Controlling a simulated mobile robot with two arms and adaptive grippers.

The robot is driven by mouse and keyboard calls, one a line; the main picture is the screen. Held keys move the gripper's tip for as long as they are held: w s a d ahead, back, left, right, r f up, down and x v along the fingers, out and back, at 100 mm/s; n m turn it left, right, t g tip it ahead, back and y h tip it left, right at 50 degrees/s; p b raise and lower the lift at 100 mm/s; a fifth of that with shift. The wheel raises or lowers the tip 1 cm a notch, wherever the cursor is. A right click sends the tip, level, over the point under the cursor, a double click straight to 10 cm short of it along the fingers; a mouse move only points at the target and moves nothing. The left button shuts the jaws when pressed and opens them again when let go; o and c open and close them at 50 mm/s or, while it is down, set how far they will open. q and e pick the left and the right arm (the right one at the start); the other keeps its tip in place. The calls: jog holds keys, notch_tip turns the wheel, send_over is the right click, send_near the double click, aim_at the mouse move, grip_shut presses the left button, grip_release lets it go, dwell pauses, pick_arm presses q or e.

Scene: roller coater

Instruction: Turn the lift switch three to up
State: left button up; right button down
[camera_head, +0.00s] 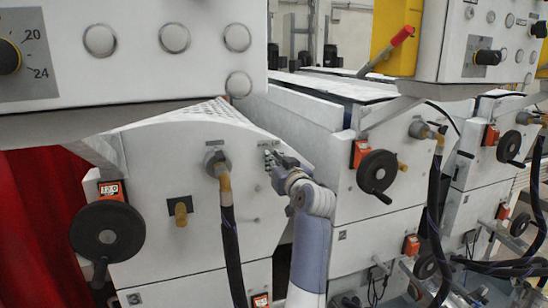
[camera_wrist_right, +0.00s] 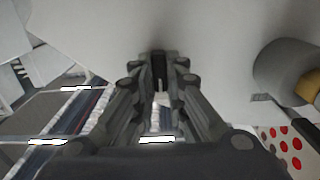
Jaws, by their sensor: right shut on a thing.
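My right gripper (camera_head: 276,160) reaches up to the white machine side panel (camera_head: 150,150). Its fingers are closed at a small switch on that panel, just right of a hose fitting. In the right wrist view the gripper (camera_wrist_right: 160,62) points at the white panel, with its fingertips together around a small dark part. The fingers hide most of the switch, so I cannot tell which way it is turned. Its label is too small to read. My left gripper is not in view.
A grey hose fitting (camera_head: 217,163) with a black hose (camera_head: 231,240) is close left of the gripper. A black handwheel (camera_head: 107,229) is at the lower left and another handwheel (camera_head: 377,171) to the right. A control box (camera_head: 130,60) overhangs the panel's top left.

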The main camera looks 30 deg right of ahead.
jog(key=m+p, duration=0.2)
jog(key=m, duration=0.3)
jog(key=shift+d+m+p, duration=0.1)
jog(key=shift+m+p, duration=0.3)
dwell(0.4)
jog(key=c, duration=1.6)
grip_release()
jog(key=shift+s, duration=0.15)
jog(key=v, duration=1.1)
jog(key=shift+s, duration=0.35)
jog(key=shift+f, duration=0.1)
